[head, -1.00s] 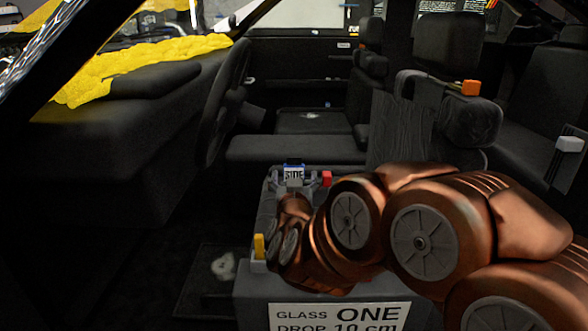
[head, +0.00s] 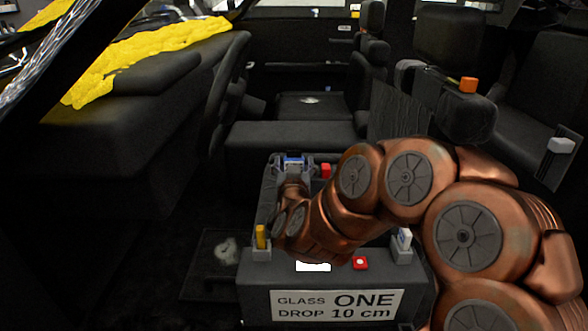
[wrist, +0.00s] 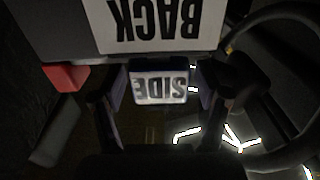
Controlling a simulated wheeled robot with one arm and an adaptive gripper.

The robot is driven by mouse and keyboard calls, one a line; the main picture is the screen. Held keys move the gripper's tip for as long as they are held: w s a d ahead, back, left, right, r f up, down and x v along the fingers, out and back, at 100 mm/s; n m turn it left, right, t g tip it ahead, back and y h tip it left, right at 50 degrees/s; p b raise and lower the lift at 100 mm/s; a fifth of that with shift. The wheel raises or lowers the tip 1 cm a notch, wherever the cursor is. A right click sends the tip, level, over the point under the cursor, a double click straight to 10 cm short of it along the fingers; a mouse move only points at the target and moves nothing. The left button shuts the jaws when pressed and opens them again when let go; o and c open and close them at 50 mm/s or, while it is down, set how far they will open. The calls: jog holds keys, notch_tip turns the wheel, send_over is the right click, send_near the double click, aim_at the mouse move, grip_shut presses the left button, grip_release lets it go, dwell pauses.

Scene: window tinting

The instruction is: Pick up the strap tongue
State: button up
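My gripper (head: 293,165) points down and forward at the far end of the grey console, with one finger on each side of a small blue block (head: 294,160) with a white label. In the wrist view the block's label (wrist: 160,88) reads SIDE upside down, and my gripper (wrist: 162,100) has its dark fingers close to its left and right edges. I cannot tell whether they touch it. No part is plainly marked as the strap tongue. A yellow tab (head: 261,235) and a white tab (head: 404,238) stand in grey holders on the console.
A red block (head: 325,171) stands right of my gripper. A red square (head: 360,263) lies on the console (head: 252,281) front. A panel marked BACK (wrist: 158,22) borders the block. The steering wheel (head: 222,100) and seats (head: 462,45) surround the space; an orange piece (head: 468,84) sits at one.

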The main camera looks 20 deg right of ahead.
jog(key=c, duration=1)
jog(key=shift+r, duration=0.15)
notch_tip(320, 180, up, 10)
jog(key=p, duration=0.4)
